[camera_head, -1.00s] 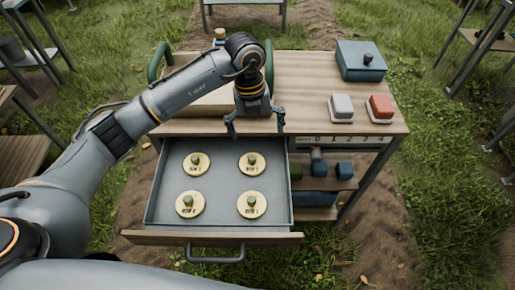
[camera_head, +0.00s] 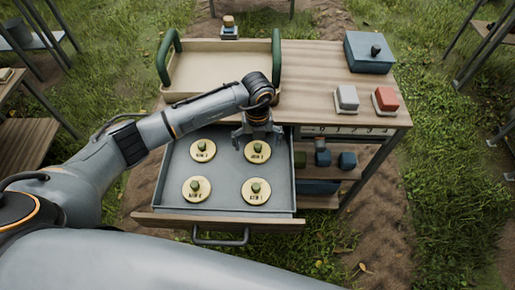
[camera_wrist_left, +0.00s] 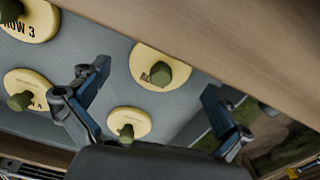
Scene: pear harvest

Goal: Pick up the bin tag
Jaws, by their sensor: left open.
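Several round cream tags with green knobs lie in the open grey drawer (camera_head: 226,172). The back-right tag (camera_head: 258,155) is nearest my left gripper (camera_head: 257,138); in the left wrist view its label seems to start with B (camera_wrist_left: 160,70), but the rest is hidden by its knob. The back-left tag (camera_head: 203,151) reads ROW 3 in the left wrist view (camera_wrist_left: 30,22). The front-left tag (camera_head: 196,189) and front-right tag (camera_head: 255,191) have labels too small to read surely. My left gripper is open and empty, pointing down above the back-right tag, fingers apart (camera_wrist_left: 155,105). My right gripper is out of view.
The wooden table edge (camera_head: 330,118) overhangs the drawer's back, close to my left gripper. On the table are a cream tray (camera_head: 215,62) with green handles, a blue box (camera_head: 375,68), a white block (camera_head: 346,98) and a red block (camera_head: 385,100). Shelves with blue blocks are right of the drawer.

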